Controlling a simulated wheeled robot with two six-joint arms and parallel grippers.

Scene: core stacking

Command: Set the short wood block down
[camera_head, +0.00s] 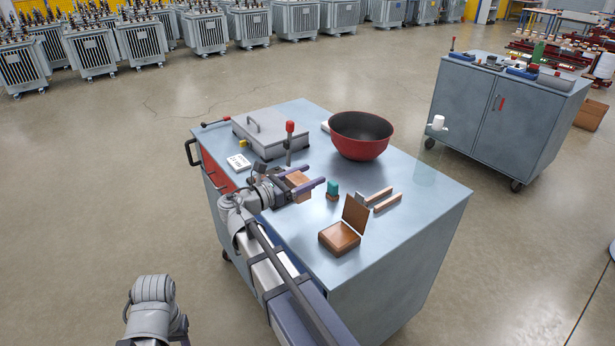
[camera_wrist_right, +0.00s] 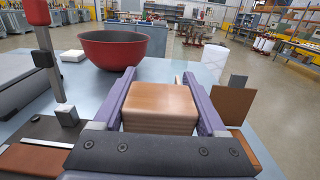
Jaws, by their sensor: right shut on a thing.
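The short wood block (camera_head: 300,190) is light brown and boxy. My right gripper (camera_head: 316,175) is shut on it, with one purple finger along each side. In the right wrist view the block (camera_wrist_right: 160,105) sits level between the two fingers. It is over the left-middle part of the grey cabinet top (camera_head: 420,190). I cannot tell whether its underside touches the top. My left gripper is not in view.
A small block with a teal top (camera_head: 332,188) stands right of the gripper, near two wood strips (camera_head: 380,197). An open brown box (camera_head: 341,237) is in front. A red bowl (camera_head: 361,137) and a grey lidded case (camera_head: 272,130) stand behind. A red-knobbed lever (camera_head: 290,140) rises close by.

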